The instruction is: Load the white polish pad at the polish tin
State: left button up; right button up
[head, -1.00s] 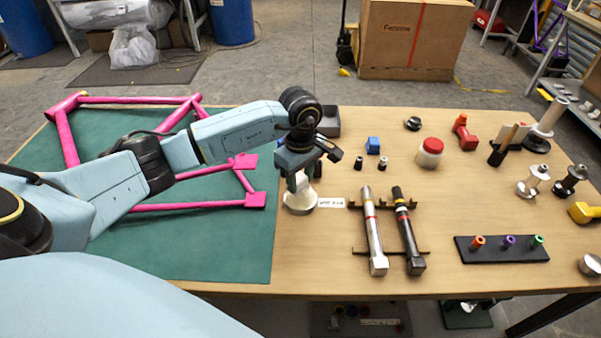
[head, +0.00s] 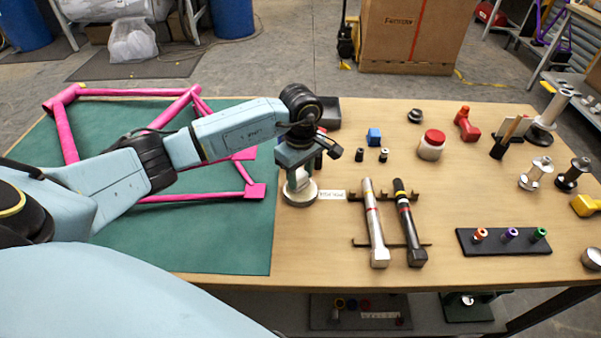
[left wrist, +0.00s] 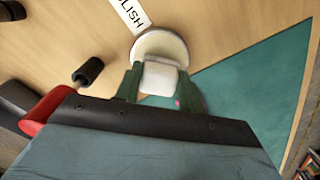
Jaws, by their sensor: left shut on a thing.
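My left gripper (head: 300,168) points down beside the polish label and is shut on the white polish pad (head: 299,183). In the left wrist view the pad (left wrist: 160,78) shows as a white block between the two green fingers (left wrist: 160,86). Right below it is the round, pale polish tin (head: 300,198), also in the left wrist view (left wrist: 160,42). The pad overlaps the tin in both views; I cannot tell whether they touch. The gripper partly hides the pad. My right gripper is not in view.
The polish label (head: 332,195) lies right of the tin. Two torque-wrench-like tools (head: 375,225) rest on a rack farther right. A pink frame (head: 130,92) lies on the green mat (head: 200,245) at left. A red-lidded jar (head: 432,146) stands behind. Front middle wood is clear.

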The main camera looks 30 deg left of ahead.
aim_at(300, 175)
pick_arm(q)
jog(key=shift+s+f+b, duration=0.1)
jog(key=shift+f+b, duration=0.5)
jog(key=shift+f, duration=0.05)
dwell(1.6)
jog(key=shift+r+p, duration=2.1)
jog(key=shift+r, duration=1.5)
